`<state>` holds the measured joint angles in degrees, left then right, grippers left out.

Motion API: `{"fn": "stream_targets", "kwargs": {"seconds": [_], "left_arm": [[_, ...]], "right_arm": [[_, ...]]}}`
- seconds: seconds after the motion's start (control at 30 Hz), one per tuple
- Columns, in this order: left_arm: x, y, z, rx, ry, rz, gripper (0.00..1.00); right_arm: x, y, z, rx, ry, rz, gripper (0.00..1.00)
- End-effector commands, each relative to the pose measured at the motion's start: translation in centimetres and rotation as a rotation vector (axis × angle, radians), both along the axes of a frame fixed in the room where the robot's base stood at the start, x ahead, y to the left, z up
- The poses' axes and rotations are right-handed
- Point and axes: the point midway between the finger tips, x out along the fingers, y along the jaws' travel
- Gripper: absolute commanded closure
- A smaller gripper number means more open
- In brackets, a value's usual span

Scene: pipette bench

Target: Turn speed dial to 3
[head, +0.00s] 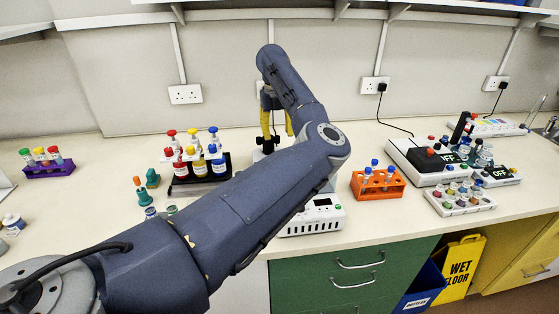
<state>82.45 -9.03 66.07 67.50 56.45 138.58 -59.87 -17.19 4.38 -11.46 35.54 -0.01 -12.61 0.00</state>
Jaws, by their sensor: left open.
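My left gripper (277,132) points down near the back of the bench, behind my own forearm. Its yellow fingers are apart, and I see nothing between them. A white device (316,217) with a small dark display and a green button stands at the front edge, partly hidden by my arm. At the right, a white device with a black top (407,150) has a lit display. A smaller unit (497,176) beside it reads OFF. I cannot make out which one carries the speed dial, or any dial's setting. My right gripper is not in view.
Capped bottles stand in a black rack (179,189) left of my gripper. An orange tube rack (378,187) and a white vial rack (460,206) stand to the right. A purple rack (49,170) is far left. Bare worktop lies between the orange rack and the wall.

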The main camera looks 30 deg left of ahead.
Motion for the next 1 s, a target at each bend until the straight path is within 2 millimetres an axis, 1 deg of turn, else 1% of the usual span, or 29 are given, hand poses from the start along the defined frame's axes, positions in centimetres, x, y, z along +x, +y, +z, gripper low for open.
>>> {"fn": "stream_targets", "kwargs": {"seconds": [0.03,0.2,0.5,0.7,0.83,1.0], "left_arm": [[0.0,0.0,-1.1,0.002,0.004,0.001,0.51],[0.1,-0.1,-4.2,0.002,0.004,0.001,0.51],[0.3,-0.3,-8.9,0.002,0.002,0.000,0.51],[0.4,-0.3,-10.7,0.003,0.002,0.001,0.51],[0.4,-0.3,-11.3,0.003,0.000,0.001,0.51],[0.4,-0.3,-11.6,0.001,0.000,0.001,0.51]], "right_arm": [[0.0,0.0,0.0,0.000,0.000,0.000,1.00],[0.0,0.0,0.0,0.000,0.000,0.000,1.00],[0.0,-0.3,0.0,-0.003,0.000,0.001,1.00],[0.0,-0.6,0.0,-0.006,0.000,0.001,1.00],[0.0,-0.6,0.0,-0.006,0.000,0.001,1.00],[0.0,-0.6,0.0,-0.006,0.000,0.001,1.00]]}}
